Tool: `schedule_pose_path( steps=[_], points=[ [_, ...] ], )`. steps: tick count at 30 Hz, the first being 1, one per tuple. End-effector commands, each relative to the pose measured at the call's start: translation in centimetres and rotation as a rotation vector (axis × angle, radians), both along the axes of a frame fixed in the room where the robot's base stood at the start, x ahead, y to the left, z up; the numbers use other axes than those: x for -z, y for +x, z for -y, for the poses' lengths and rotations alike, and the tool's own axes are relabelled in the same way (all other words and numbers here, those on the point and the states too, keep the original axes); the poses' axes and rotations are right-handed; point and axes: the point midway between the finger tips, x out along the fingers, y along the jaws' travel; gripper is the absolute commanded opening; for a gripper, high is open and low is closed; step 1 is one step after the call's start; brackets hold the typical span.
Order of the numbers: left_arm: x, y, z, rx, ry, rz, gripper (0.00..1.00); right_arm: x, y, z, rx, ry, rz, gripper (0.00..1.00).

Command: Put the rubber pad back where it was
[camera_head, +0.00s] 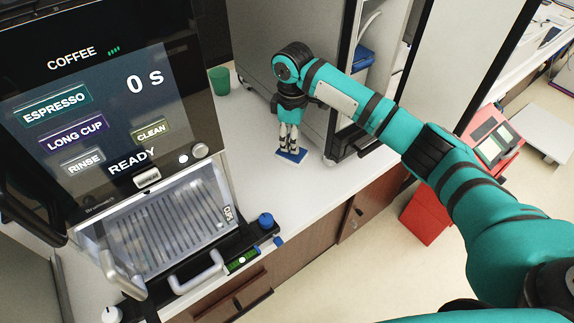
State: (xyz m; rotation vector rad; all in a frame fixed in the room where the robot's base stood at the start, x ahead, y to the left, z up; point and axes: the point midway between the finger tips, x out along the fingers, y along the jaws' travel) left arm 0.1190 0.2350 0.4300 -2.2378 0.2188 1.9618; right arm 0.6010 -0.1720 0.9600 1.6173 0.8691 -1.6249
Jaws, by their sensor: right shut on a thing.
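My right gripper (289,143) points down over the white counter, between the coffee machine and the tall grey cabinet. It is shut on a small blue rubber pad (292,156) at its fingertips. The pad is flat and very near the counter top; I cannot tell whether it touches. My left gripper is not in view.
The coffee machine (110,100) with its lit screen fills the left side. A green cup (219,80) stands behind it. The grey cabinet (300,35) stands close behind my right gripper. The white counter (262,185) is clear in front of the gripper.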

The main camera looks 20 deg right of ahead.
Motion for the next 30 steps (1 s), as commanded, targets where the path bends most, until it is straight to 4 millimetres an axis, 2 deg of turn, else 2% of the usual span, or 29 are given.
schedule_pose_path(
  steps=[6, 11, 15, 19, 23, 27, 28, 30],
  points=[
    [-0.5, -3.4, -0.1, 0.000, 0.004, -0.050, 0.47, 3.9, -0.2, -0.2, -0.003, 0.000, -0.008, 0.00],
    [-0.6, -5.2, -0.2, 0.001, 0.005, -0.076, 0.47, 5.7, -0.1, -0.2, -0.003, 0.001, -0.004, 0.00],
    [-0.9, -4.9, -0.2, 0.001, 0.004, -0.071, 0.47, 7.4, -0.2, -0.1, -0.002, 0.000, -0.005, 0.00],
    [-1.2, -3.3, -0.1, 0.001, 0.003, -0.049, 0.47, 9.2, -0.2, -0.2, -0.003, 0.000, -0.005, 0.00],
    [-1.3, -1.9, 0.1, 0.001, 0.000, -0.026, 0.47, 9.7, -0.1, -0.2, -0.004, 0.001, -0.002, 0.00],
    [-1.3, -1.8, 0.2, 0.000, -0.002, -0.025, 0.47, 9.7, -0.1, -0.2, -0.004, 0.000, -0.002, 0.00],
    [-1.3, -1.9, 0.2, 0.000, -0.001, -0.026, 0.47, 9.7, -0.2, -0.2, -0.004, 0.000, -0.002, 0.29],
    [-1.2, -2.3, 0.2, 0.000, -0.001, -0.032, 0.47, 9.7, -0.1, -0.2, -0.003, 0.000, -0.002, 0.38]
  ],
)
